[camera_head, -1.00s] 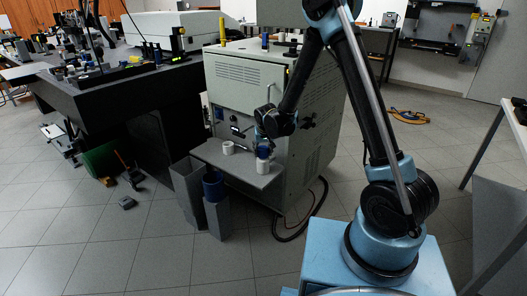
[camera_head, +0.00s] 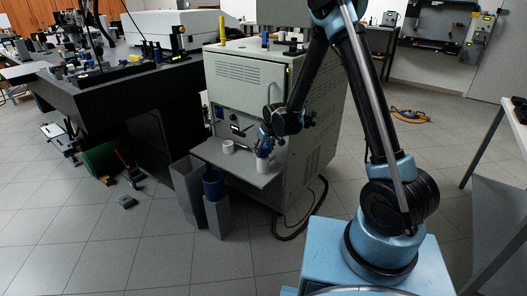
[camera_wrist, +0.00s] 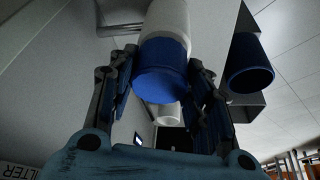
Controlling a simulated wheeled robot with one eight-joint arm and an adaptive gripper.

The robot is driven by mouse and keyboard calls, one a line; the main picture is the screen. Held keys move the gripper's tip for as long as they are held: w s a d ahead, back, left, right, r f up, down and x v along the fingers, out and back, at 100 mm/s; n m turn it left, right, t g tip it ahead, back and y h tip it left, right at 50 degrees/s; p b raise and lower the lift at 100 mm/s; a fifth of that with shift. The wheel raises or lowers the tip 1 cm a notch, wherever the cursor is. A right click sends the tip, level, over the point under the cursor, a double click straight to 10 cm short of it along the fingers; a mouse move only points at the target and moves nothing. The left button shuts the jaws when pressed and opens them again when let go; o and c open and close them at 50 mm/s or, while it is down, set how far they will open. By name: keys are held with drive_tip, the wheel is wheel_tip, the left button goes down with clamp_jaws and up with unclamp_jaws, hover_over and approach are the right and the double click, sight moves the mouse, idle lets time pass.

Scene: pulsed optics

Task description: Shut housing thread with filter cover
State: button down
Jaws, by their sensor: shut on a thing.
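A blue filter cover (camera_wrist: 160,72) sits between the two fingers of my gripper (camera_wrist: 160,85) in the wrist view, and the gripper is shut on it. A white cylindrical housing (camera_wrist: 168,18) lines up with the cover's far end. The two look touching, but I cannot tell whether the thread is engaged. In the head view my gripper (camera_head: 264,147) is over the right part of the fold-out shelf (camera_head: 235,172), where the fingers and wrist hide most of the cover and housing.
A second white cylinder (camera_head: 228,147) stands on the shelf, left of my gripper. Grey bins (camera_head: 187,180) stand on the floor below, one with a blue cylinder (camera_head: 212,184) in it. The cabinet front (camera_head: 245,95) rises close behind. A hose lies on the floor at right.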

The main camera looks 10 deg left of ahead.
drive_tip(key=shift+w+n+g+y, duration=0.15)
drive_tip(key=shift+n+g, duration=0.25)
drive_tip(key=shift+n, duration=0.75)
drive_tip(key=shift+s+n+g+y, duration=0.1)
drive_tip(key=shift+n+g+y, duration=0.25)
drive_tip(key=shift+n, duration=0.8)
drive_tip(key=shift+n, duration=0.3)
drive_tip(key=n+g, duration=0.2)
drive_tip(key=n, duration=0.2)
drive_tip(key=c, duration=1.5)
unclamp_jaws()
drive_tip(key=shift+c, duration=0.2)
drive_tip(key=c, duration=0.8)
